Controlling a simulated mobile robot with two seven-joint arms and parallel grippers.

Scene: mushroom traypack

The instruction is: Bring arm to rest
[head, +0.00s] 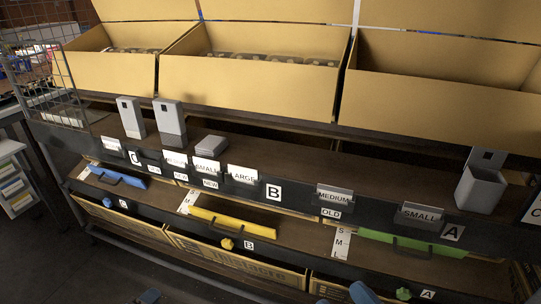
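Neither gripper shows clearly in the head view. Small blue-grey parts, which look like pieces of my own arms, just enter at the bottom edge, left of the middle and right of the middle. No fingertips are visible, so I cannot see whether a gripper holds anything. No arm reaches over the shelves.
A dark rack holds large cardboard boxes (250,88) on top. Below stand grey dispensers (169,122), a grey open container (480,190) and labelled cards. Blue (123,177), yellow (233,221) and green (420,243) strips lie lower. A wire basket (55,90) is at left.

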